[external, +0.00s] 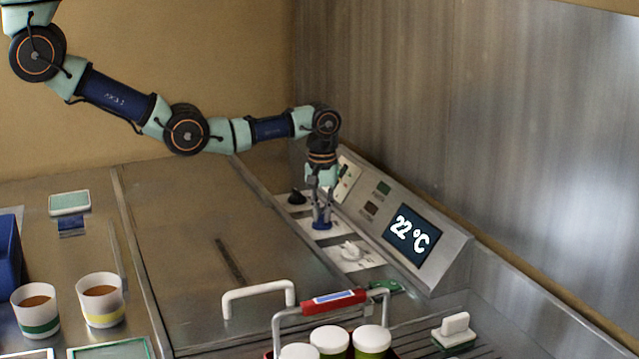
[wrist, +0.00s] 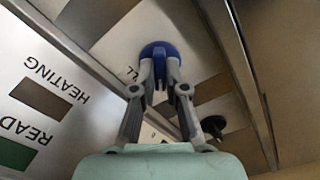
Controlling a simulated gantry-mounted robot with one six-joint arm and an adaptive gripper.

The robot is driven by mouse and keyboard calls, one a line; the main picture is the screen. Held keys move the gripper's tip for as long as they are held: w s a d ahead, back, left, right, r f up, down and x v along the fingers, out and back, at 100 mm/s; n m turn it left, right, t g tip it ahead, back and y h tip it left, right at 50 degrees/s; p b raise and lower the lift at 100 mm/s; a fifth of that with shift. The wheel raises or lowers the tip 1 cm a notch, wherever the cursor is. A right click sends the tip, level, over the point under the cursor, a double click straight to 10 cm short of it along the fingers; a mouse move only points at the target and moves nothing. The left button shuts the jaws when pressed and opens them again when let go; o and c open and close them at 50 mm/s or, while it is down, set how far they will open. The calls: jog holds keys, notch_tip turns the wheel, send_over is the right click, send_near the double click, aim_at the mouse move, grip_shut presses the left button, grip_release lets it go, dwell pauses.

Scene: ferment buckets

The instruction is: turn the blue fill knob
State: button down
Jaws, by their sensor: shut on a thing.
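The blue fill knob (external: 321,225) sits on a white plate on the sloping strip beside the control panel. In the wrist view the blue knob (wrist: 158,52) shows its round base and raised grip, with the end of a label beside it. My gripper (external: 321,214) points down at the knob. In the wrist view its two fingers (wrist: 160,78) are closed on either side of the knob's raised grip. The knob's turn angle is hard to read in the external view.
A black knob (external: 297,197) and a white knob (external: 350,251) flank the blue one. The panel display (external: 411,236) reads 22 °C. A red-handled carrier (external: 334,301) with white-lidded jars stands in front. Two cups (external: 101,300) stand at left. The metal lid (external: 190,240) is clear.

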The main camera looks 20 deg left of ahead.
aim_at(322, 215)
jog(key=shift+n, duration=0.4)
jog(key=c, duration=1.2)
grip_release()
notch_tip(322, 215, up, 12)
